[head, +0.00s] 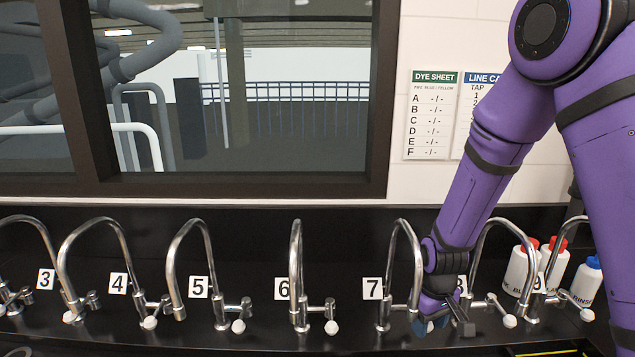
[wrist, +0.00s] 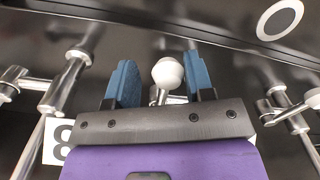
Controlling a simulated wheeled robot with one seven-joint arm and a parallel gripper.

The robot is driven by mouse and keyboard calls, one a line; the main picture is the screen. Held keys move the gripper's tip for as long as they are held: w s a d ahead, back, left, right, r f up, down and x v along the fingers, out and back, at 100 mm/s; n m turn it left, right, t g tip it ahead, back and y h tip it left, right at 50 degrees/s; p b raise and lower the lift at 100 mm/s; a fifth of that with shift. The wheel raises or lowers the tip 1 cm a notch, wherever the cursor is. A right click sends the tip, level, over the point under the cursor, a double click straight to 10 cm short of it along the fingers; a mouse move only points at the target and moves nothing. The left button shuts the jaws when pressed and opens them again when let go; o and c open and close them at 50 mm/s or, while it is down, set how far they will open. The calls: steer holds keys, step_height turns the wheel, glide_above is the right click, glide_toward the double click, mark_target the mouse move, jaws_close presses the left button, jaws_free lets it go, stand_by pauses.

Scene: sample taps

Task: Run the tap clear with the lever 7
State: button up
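Tap 7 (head: 385,300) is a chrome gooseneck beside the number 7 plate (head: 372,288). Its lever end is hidden behind my gripper in the head view. My gripper (head: 432,325) points down just right of tap 7. In the wrist view my gripper (wrist: 160,85) is open, with blue fingers spread. A white ball knob (wrist: 168,72) on a metal lever shows between them, nearer the right finger; I cannot tell whether it touches. From the head view it appears to be the lever 7 knob. No water stream is visible.
Tap 6 (head: 297,270) stands to the left, its white knob (head: 331,327) to its right. Tap 8 (head: 476,270) stands close right of my gripper, with its own knob (head: 509,321). Bottles (head: 522,268) stand at the right. A dye sheet (head: 432,115) hangs on the wall.

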steer(key=shift+w+d, duration=0.35)
steer(key=shift+d, duration=0.45)
steer(key=shift+w+d, duration=0.35)
steer(key=shift+d, duration=0.4)
steer(key=shift+w+d, duration=0.35)
steer(key=shift+d, duration=0.45)
steer(key=shift+s+a, duration=0.1)
steer(key=shift+a, duration=0.15)
stand_by(1.6)
step_height(320, 180, up, 7)
stand_by(0.7)
stand_by(0.4)
